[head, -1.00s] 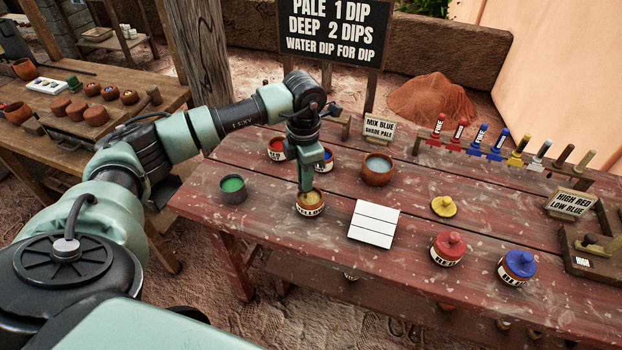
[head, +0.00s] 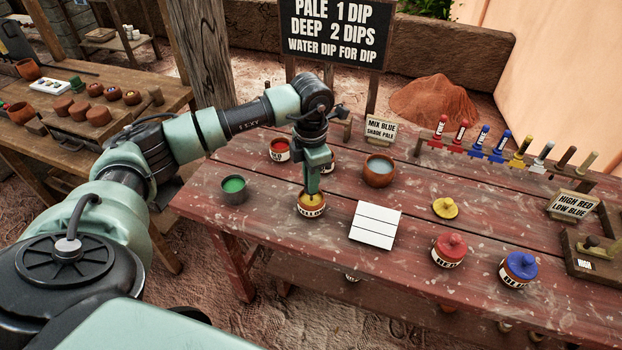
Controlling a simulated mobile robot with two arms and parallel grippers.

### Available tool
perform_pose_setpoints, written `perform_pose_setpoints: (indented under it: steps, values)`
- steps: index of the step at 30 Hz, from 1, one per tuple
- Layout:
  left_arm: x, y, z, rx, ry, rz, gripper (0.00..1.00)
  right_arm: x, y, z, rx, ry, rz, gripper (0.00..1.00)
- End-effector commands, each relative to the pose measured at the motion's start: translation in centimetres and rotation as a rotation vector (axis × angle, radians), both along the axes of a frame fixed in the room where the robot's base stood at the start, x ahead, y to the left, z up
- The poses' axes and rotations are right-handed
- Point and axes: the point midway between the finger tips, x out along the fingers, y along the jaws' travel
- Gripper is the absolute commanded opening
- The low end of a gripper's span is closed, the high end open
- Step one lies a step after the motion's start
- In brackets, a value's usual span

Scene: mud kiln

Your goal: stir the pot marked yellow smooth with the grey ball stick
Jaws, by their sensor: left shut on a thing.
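The pot marked yellow (head: 311,209) stands open near the front left of the red table, with yellow paint inside. Its label is partly readable. My left gripper (head: 312,188) points straight down over the pot's mouth. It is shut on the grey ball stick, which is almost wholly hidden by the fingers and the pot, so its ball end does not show. A yellow lid (head: 445,208) lies on the table to the right. My right gripper is not in view.
A green pot (head: 234,189) stands left of the yellow pot, and a white tile (head: 375,225) lies close to its right. Behind are an open red pot (head: 279,149), a partly hidden pot, and a water bowl (head: 379,171). Lidded red (head: 448,250) and blue (head: 518,269) pots stand right.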

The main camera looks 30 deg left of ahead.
Motion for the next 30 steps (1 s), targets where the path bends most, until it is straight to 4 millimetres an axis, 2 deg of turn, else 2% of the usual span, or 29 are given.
perform_pose_setpoints:
  steps: [30]
  values:
    - [0.0,0.0,6.7,0.0,-0.001,0.0,0.0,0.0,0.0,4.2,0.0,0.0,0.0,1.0]
